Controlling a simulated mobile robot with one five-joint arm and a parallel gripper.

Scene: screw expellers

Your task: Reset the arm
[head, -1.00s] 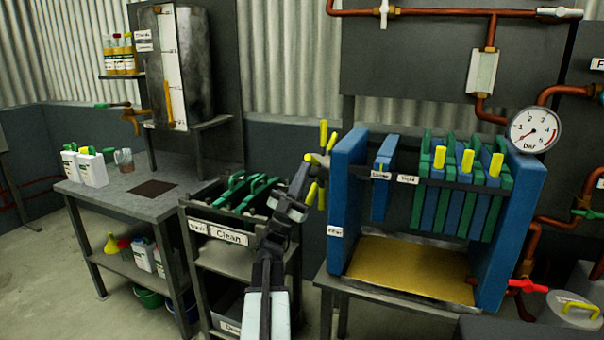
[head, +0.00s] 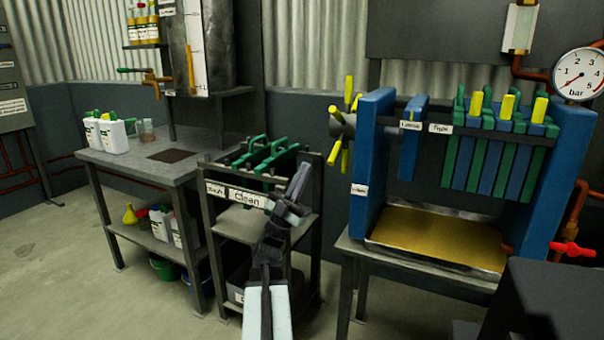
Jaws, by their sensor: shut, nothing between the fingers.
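My gripper (head: 300,182) is at the end of my arm, in the lower middle of the head view. It is shut and empty. The arm reaches up from the bottom edge and the gripper points up, in front of the right side of the rack labelled Clean (head: 247,198). Green-handled plates (head: 262,155) sit in the top of that rack, just left of the gripper. The arm hides part of the rack's right side and lower shelves.
Right of the gripper stands the blue filter press (head: 371,155) with a yellow-handled wheel (head: 345,123) and a gold tray (head: 430,236) below. A grey bench (head: 180,172) with white bottles (head: 112,131) is at left. A dark block (head: 555,300) fills the lower right corner. Floor at left is clear.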

